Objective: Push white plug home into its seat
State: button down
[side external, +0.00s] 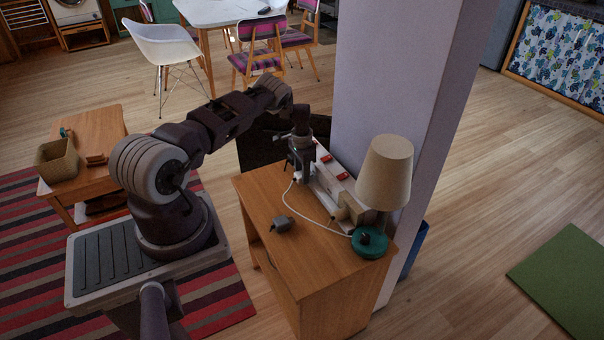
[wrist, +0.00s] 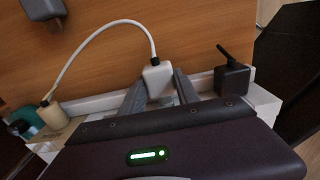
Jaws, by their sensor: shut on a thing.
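The white plug (wrist: 157,80) sits between the two fingers of my gripper (wrist: 160,92) in the wrist view, with its white cord curving off to the left. My gripper is shut on it. In the side view my gripper (side external: 302,178) points down over the near edge of the white socket strip (side external: 322,186), which has red switches. The strip also shows in the wrist view (wrist: 95,104), running behind the fingers. The seat under the plug is hidden, and I cannot tell how deep the plug sits.
A dark plug (wrist: 232,80) stands on the strip beside my gripper. A grey adapter (side external: 282,224) lies on the wooden cabinet (side external: 310,258). A cream block (side external: 354,210), a lamp (side external: 386,172) and a teal round object (side external: 369,243) crowd the right end. A pillar (side external: 400,90) rises behind.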

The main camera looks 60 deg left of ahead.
jog(key=shift+w+a, duration=0.1)
jog(key=shift+w, duration=0.05)
jog(key=shift+w+a, duration=0.1)
jog(key=shift+w, duration=0.2)
jog(key=shift+w, duration=0.15)
jog(key=shift+s+a, duration=0.1)
jog(key=shift+s, duration=0.25)
jog(key=shift+d, duration=0.3)
dwell(0.9)
jog(key=shift+w+a, duration=0.2)
jog(key=shift+w, duration=0.15)
